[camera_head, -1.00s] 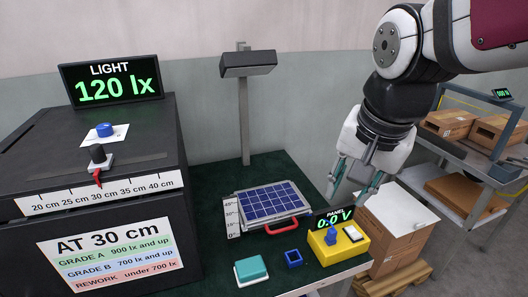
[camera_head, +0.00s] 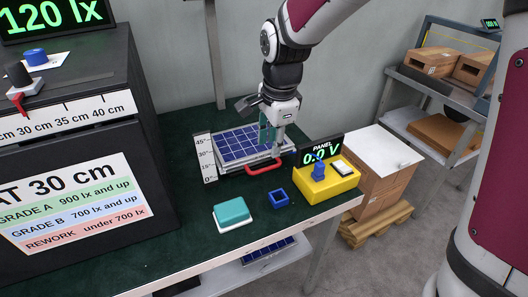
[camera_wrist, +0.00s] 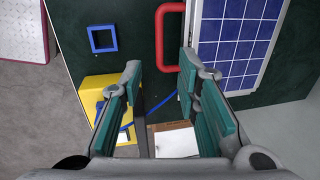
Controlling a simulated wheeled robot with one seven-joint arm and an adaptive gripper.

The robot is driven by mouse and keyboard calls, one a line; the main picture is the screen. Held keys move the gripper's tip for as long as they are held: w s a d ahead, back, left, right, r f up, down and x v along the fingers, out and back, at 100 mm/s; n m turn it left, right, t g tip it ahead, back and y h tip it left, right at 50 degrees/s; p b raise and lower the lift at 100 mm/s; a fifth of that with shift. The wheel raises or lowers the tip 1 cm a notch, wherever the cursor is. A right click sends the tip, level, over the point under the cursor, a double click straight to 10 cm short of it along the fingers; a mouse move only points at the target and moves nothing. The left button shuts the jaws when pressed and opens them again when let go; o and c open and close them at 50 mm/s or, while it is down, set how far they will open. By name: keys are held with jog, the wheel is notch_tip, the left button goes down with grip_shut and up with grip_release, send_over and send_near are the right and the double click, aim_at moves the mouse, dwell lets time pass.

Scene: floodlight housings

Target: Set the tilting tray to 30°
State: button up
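The tilting tray carries a blue solar panel (camera_head: 240,145) and has a red handle (camera_head: 264,167) at its front edge. The tray lies low and nearly flat beside a white angle scale (camera_head: 205,157) marked 0°, 15°, 30° and 45°. My gripper (camera_head: 272,140) is over the right part of the tray in the head view, hiding some of the panel. In the wrist view my gripper (camera_wrist: 160,72) has its fingers wide apart with nothing between the pads. The red handle (camera_wrist: 160,38) is just ahead of the fingertips, and the panel (camera_wrist: 240,40) is to its right.
A yellow box (camera_head: 330,186) with a blue knob stands right of the tray; its display (camera_head: 320,154) reads 0.0 V. A blue square frame (camera_head: 278,199) and a teal-topped block (camera_head: 232,212) lie in front. A black light cabinet (camera_head: 80,150) stands left, its display reading 120 lx.

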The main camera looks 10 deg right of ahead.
aim_at(269, 169)
jog(key=f, duration=0.2)
jog(key=w+f+b, duration=0.1)
jog(key=f, duration=0.5)
jog(key=shift+w+a+b, duration=0.2)
jog(key=shift+w+b, duration=0.05)
jog(key=shift+b, duration=0.05)
grip_shut()
